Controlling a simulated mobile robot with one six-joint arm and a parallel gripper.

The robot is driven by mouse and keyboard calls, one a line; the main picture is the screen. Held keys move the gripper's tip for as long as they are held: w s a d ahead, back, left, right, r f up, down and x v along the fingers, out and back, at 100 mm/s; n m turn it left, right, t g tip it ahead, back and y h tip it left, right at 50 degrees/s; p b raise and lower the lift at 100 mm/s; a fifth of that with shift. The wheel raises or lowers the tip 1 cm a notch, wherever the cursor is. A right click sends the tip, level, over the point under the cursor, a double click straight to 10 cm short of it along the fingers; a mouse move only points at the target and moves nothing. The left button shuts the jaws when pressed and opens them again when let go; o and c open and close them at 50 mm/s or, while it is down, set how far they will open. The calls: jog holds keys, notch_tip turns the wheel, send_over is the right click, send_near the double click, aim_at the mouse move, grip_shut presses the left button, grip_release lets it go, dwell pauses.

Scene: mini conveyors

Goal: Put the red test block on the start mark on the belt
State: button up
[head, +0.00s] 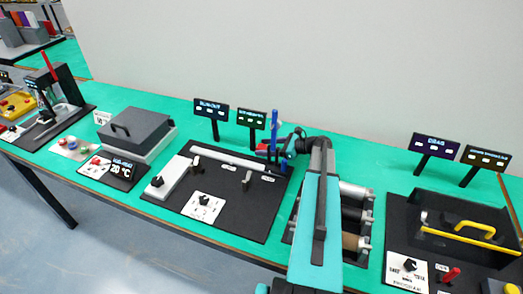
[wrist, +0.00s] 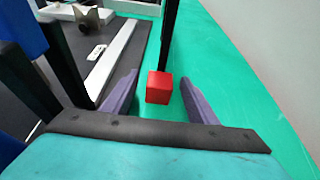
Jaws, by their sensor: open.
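The red test block (wrist: 158,88) stands on the green table top, beside a dark board, in the wrist view. My gripper (wrist: 159,78) is open, with its two purple-grey fingers apart on the left and right of the block. I see no contact between fingers and block. In the head view my gripper (head: 284,148) is at the back of the table, by the right rear corner of the dark board (head: 262,213); my arm hides part of that area. The board carries a long pale strip (head: 228,155). I cannot make out the start mark.
A black post (wrist: 168,35) rises just behind the block. Two small display signs (head: 211,110) (head: 251,119) stand behind the board. A grey lidded box (head: 137,132) stands left of the board.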

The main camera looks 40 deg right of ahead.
jog(key=c, duration=1.3)
jog(key=shift+o, duration=0.2)
jog(key=shift+r, duration=0.25)
jog(key=shift+r+b, duration=0.75)
jog(key=shift+r, duration=0.45)
jog(key=shift+s+d+r, duration=0.1)
jog(key=shift+s+r, duration=0.1)
jog(key=shift+r, duration=0.1)
jog(key=s+d+b, duration=0.1)
jog(key=s+d, duration=0.2)
jog(key=s, duration=0.2)
jog(key=s+d+b, duration=0.2)
jog(key=s+d, duration=0.1)
jog(key=s, duration=0.2)
jog(key=s+d+b, duration=0.1)
jog(key=s+d, duration=0.2)
jog(key=s, duration=0.2)
jog(key=shift+s, duration=0.1)
jog(key=shift+r, duration=0.15)
